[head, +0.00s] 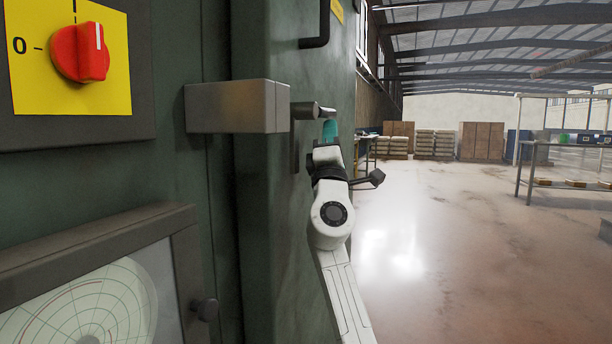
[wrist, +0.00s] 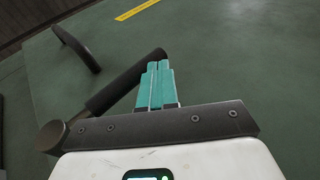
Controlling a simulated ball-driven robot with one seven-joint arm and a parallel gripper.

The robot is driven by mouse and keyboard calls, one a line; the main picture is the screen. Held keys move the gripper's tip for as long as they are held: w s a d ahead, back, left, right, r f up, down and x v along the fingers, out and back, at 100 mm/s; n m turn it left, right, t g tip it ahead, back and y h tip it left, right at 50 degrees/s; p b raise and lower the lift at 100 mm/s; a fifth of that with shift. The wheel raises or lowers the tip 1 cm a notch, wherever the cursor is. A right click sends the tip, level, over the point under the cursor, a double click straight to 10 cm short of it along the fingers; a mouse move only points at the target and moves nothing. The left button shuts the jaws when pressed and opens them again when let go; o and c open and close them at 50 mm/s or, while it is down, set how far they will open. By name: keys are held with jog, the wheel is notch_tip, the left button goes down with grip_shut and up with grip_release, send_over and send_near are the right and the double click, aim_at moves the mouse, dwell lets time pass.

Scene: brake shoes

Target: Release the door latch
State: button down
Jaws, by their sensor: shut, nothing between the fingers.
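The door latch is a grey metal block (head: 237,106) on the green cabinet, with a short dark lever handle (head: 308,110) sticking out on its right. In the wrist view the dark round bar of the handle (wrist: 125,82) runs slantwise just left of the fingers. My gripper (head: 329,131) is at the lever's end in the head view, its teal fingertips close under the bar. In the wrist view the two teal fingers of my gripper (wrist: 156,85) are together with nothing between them. I cannot tell whether they touch the bar.
A dark pull handle (head: 320,25) is on the door above the latch. A red knob (head: 80,52) on a yellow plate and a round chart recorder (head: 90,310) are at the left. Open floor (head: 470,240) lies to the right, with a metal rack (head: 560,150) beyond.

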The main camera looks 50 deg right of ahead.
jog(key=shift+r, duration=0.3)
dwell(0.4)
notch_tip(320, 180, down, 14)
jog(key=s+d+b, duration=0.1)
jog(key=s+b, duration=0.1)
jog(key=b, duration=0.4)
jog(key=shift+s, duration=0.25)
